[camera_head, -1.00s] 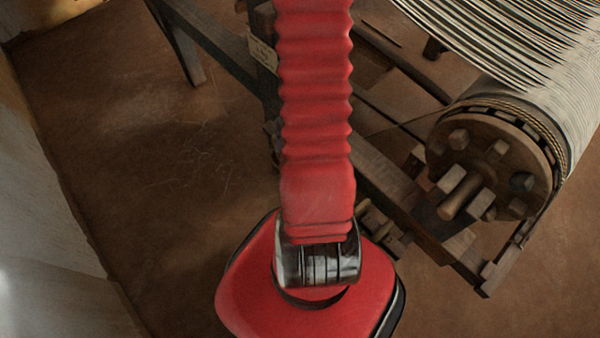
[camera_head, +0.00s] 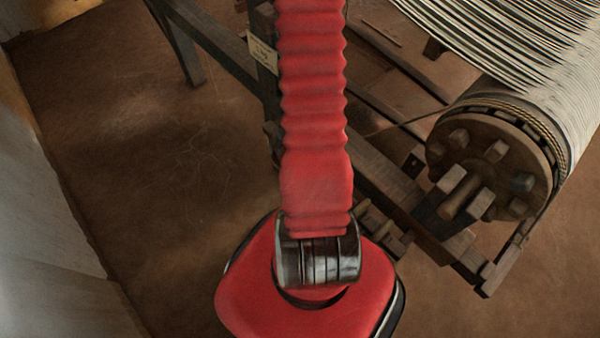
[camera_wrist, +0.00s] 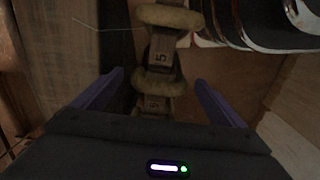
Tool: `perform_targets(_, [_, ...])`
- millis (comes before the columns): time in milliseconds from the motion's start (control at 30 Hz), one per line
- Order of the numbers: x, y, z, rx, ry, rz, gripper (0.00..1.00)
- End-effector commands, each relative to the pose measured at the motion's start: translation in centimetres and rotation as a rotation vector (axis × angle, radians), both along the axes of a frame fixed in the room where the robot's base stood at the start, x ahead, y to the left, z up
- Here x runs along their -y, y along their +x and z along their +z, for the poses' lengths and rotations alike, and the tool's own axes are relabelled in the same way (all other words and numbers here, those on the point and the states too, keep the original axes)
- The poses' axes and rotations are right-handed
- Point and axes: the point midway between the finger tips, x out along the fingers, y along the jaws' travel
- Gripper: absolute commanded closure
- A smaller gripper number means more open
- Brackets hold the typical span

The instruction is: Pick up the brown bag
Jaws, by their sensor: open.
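My gripper (camera_wrist: 160,82) shows in the wrist view with its two dark blue-purple fingers apart. Between and beyond the fingers is a stack of tan-brown, rounded pieces with numbered faces (camera_wrist: 158,80); one face reads 5. The gap between the fingers looks empty, and I cannot tell how far the stack is from them. I cannot make out for certain whether any of these pieces is the brown bag. No bag shows in the head view, where my red arm hides part of the scene and the gripper is out of sight.
The loom's wooden frame (camera_head: 380,178) stands right of my arm in the head view. Its beam (camera_head: 490,165) carries pale threads. A paper tag (camera_head: 262,55) hangs on a post. A pale wall (camera_head: 60,240) is at left; brown floor (camera_head: 150,130) between is clear.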

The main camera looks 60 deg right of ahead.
Motion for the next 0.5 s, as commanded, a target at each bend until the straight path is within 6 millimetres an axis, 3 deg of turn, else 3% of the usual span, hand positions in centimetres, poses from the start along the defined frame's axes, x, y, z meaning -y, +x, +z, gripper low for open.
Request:
perform_targets(233, [0.0,0.0,-2.4,-0.002,0.001,0.0,0.07])
perform_targets(500, [0.0,0.0,-3.0,0.0,0.0,0.0,0.07])
